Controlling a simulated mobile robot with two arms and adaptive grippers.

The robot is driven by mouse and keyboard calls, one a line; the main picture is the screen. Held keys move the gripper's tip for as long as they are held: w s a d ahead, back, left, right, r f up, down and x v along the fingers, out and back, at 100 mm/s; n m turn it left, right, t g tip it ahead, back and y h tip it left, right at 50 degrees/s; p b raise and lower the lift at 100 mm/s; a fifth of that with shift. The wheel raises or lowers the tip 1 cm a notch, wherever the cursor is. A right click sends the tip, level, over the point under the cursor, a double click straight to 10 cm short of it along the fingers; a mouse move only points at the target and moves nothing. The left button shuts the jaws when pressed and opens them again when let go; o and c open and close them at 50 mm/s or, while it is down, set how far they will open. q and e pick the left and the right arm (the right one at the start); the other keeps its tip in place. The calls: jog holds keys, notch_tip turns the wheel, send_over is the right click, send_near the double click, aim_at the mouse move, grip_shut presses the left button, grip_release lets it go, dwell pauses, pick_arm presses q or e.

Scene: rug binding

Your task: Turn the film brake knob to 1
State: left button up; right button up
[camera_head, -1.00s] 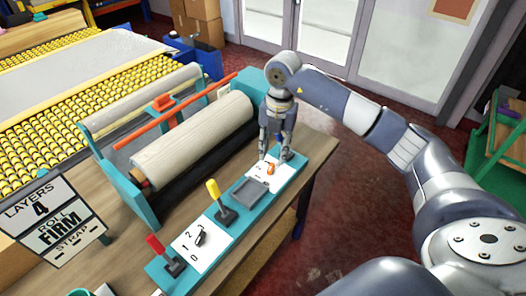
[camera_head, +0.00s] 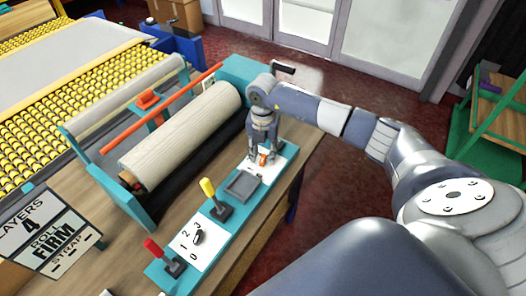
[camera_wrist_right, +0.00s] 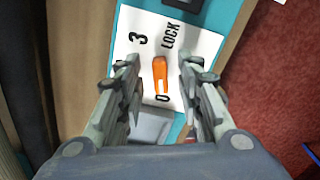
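An orange knob (camera_wrist_right: 160,75) sits on a white dial plate (camera_wrist_right: 205,45) marked 3, 0 and LOCK in the right wrist view. One end of the knob lies close to the 0; other marks are hidden or out of frame. The knob also shows in the head view (camera_head: 263,158), below my right gripper (camera_head: 262,150). In the wrist view the gripper's fingers (camera_wrist_right: 160,68) stand apart on both sides of the knob, with visible gaps and no clear contact. A black knob (camera_head: 199,237) sits on another white plate numbered 0 to 3. My left gripper is not in view.
A yellow-handled lever (camera_head: 209,189) and a red-handled lever (camera_head: 155,250) stand on the same teal panel. A sign (camera_head: 48,235) reads layers 4, roll firm.

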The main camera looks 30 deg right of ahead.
jog(key=shift+f, duration=0.2)
grip_shut()
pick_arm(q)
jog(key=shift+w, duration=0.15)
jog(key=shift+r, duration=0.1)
pick_arm(e)
jog(key=m, duration=0.3)
jog(key=shift+r+m, duration=0.1)
jog(key=shift+m, duration=0.3)
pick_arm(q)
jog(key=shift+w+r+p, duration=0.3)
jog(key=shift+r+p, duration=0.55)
pick_arm(e)
jog(key=m, duration=0.5)
jog(key=shift+s+m, duration=0.1)
jog(key=shift+m, duration=0.3)
